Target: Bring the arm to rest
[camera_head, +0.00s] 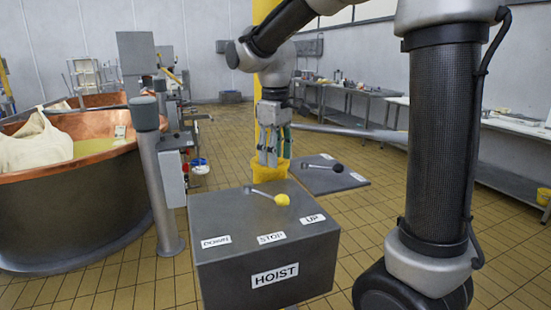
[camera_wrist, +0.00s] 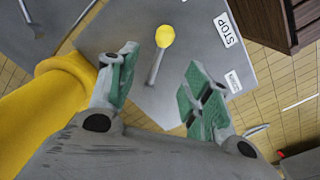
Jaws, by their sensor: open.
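My gripper (camera_head: 268,158) hangs pointing down from my arm in the head view, just behind the grey hoist box (camera_head: 225,260). In the wrist view its two green-padded fingers (camera_wrist: 158,88) stand apart with nothing between them. The hoist box carries a lever with a yellow knob (camera_head: 282,199) and labels DOWN, STOP and UP. The lever's knob points toward the front right, between the STOP and UP labels. In the wrist view the yellow knob (camera_wrist: 165,37) lies beyond the fingertips, apart from them.
A yellow post (camera_head: 264,180) stands close behind my gripper. A second panel with a black-knobbed lever (camera_head: 337,168) is behind right. A copper vat (camera_head: 75,205) with a white cloth sack (camera_head: 35,143) is at left, beside a grey pillar (camera_head: 158,185). Benches (camera_head: 350,90) line the back wall.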

